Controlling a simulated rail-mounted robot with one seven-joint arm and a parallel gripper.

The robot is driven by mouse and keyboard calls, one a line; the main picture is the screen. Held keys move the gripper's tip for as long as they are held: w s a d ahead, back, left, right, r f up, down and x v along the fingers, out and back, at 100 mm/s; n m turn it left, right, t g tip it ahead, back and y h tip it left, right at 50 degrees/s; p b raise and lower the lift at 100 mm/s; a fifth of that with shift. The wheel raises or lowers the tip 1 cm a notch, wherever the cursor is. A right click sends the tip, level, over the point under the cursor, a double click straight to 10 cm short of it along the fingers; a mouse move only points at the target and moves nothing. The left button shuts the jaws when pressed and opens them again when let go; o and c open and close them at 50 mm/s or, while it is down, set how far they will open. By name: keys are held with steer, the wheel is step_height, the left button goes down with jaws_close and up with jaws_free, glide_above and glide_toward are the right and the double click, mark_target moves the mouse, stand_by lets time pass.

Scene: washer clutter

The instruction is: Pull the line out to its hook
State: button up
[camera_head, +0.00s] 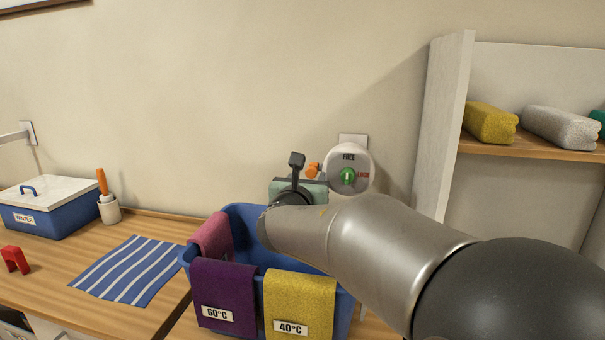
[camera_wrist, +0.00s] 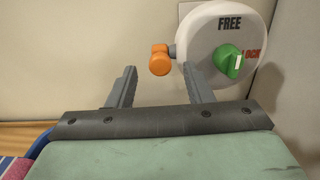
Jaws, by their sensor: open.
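The line reel (camera_head: 349,158) is a round white housing on the wall, marked FREE and LOCK, with a green knob (camera_head: 348,176). The reel also shows in the wrist view (camera_wrist: 208,42). An orange pull (camera_wrist: 160,60) sticks out at the reel's left side and also shows in the head view (camera_head: 313,170). My gripper (camera_wrist: 159,68) is open; the pull appears between its fingertips, in front of them, and I cannot tell the remaining distance. In the head view my gripper (camera_head: 297,160) is just left of the pull, partly hidden by my arm.
A blue basket (camera_head: 184,257) with hanging cloths stands below my gripper. At left are a lidded blue box (camera_head: 60,218), a cup (camera_head: 109,210) and a striped cloth (camera_head: 128,270). A wall bracket (camera_head: 27,133) sits far left. A shelf unit (camera_head: 445,130) stands right.

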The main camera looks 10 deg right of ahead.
steer(key=shift+x, duration=1.1)
jaws_close()
steer(key=shift+a, duration=0.1)
